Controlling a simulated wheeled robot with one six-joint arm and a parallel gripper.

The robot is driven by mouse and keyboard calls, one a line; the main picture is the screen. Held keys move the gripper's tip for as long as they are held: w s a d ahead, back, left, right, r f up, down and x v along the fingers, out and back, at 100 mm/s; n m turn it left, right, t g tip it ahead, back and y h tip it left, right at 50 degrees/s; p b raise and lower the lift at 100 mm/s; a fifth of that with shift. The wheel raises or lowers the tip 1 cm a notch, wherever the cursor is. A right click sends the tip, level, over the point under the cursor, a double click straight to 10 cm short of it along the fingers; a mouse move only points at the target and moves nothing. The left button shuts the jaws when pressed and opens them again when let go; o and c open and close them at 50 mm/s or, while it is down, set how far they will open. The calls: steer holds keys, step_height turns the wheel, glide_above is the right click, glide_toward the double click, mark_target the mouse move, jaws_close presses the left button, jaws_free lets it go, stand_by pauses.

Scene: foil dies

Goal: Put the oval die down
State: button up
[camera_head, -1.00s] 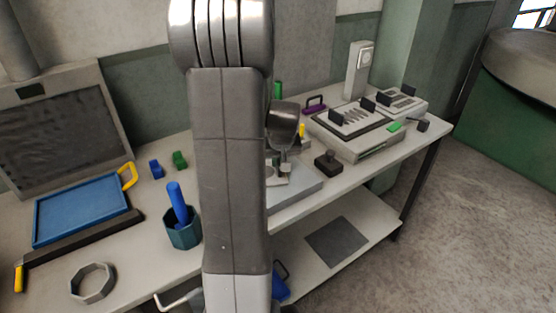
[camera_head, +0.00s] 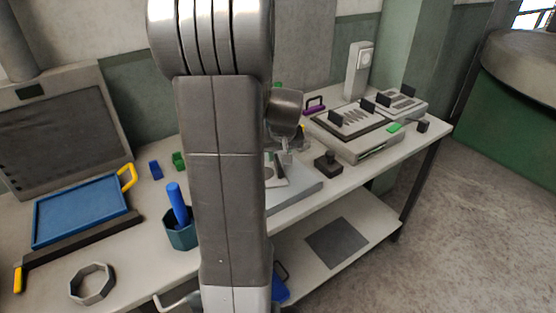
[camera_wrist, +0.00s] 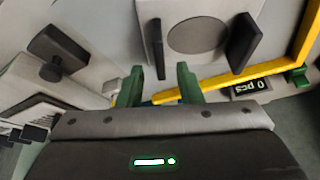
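My gripper (camera_wrist: 159,82) shows two green fingers set apart in the wrist view. Pale surface shows between them and I see nothing held. In the head view my arm largely hides the gripper, which is over the middle of the bench. In the wrist view, a flat grey rounded disc (camera_wrist: 197,34) lies on a pale plate ahead of the fingers, between two black upright pieces (camera_wrist: 242,42). I cannot tell whether this disc is the oval die. No other thing is clearly recognisable as the oval die.
A black knobbed block (camera_head: 327,163) stands right of my arm; it also shows in the wrist view (camera_wrist: 58,54). A yellow bar (camera_wrist: 215,83) and a "0 pcs" display (camera_wrist: 251,88) are near the fingers. A blue tray (camera_head: 82,209) and an octagonal ring (camera_head: 91,283) lie left.

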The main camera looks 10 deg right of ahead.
steer(key=v, duration=0.8)
